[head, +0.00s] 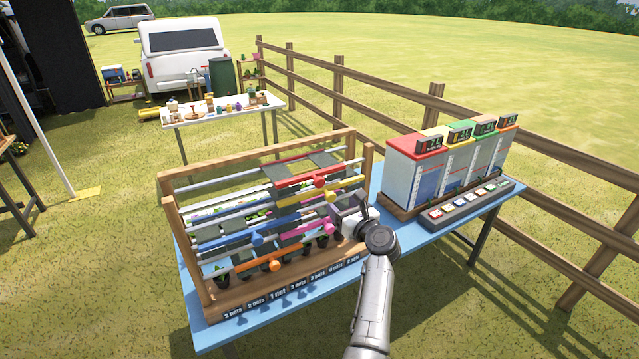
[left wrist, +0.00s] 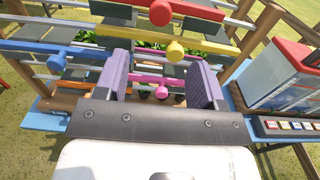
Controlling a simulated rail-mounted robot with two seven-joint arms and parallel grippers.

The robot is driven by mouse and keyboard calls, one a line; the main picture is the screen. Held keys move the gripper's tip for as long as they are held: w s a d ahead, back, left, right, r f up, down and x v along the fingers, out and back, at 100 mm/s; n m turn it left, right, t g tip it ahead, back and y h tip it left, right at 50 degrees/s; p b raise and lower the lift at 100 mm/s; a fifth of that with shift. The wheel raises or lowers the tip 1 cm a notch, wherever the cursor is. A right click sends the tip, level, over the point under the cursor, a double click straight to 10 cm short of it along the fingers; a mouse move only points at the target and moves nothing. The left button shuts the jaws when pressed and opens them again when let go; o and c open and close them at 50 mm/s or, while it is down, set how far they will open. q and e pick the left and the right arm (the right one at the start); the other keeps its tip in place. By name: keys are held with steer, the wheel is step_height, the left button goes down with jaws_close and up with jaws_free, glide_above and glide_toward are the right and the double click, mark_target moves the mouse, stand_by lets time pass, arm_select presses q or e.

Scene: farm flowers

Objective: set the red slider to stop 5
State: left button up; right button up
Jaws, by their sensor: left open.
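The red slider (head: 319,181) is a red bar with a round knob on the top front rail of a wooden rack (head: 166,230), right of the rack's middle. The red slider also shows at the top of the left wrist view (left wrist: 160,13). My left gripper (head: 348,213) is open, at the rack's right front, below and right of the red knob and apart from it. In the left wrist view its purple-padded fingers (left wrist: 160,78) are spread, with the pink slider's knob (left wrist: 161,91) showing between them, farther off. I cannot make out stop numbers on the rails.
A yellow slider (head: 331,196) sits just below the red one; blue (head: 258,240) and orange (head: 274,265) sliders lie lower left. Net-count labels (head: 277,295) line the rack's front base. A dispenser with coloured tops (head: 415,146) stands right on the blue table (head: 445,222). A fence runs behind.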

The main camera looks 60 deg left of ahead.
mark_target(321, 184)
arm_select(q)
steer(key=a, duration=0.4)
steer(key=a+p, duration=0.1)
steer(key=a, duration=0.4)
steer(key=w+a+p, duration=0.1)
steer(key=a, duration=0.3)
steer(key=shift+a, duration=0.3)
arm_select(e)
step_height(321, 184, up, 2)
steer(key=shift+w+a+r, duration=0.15)
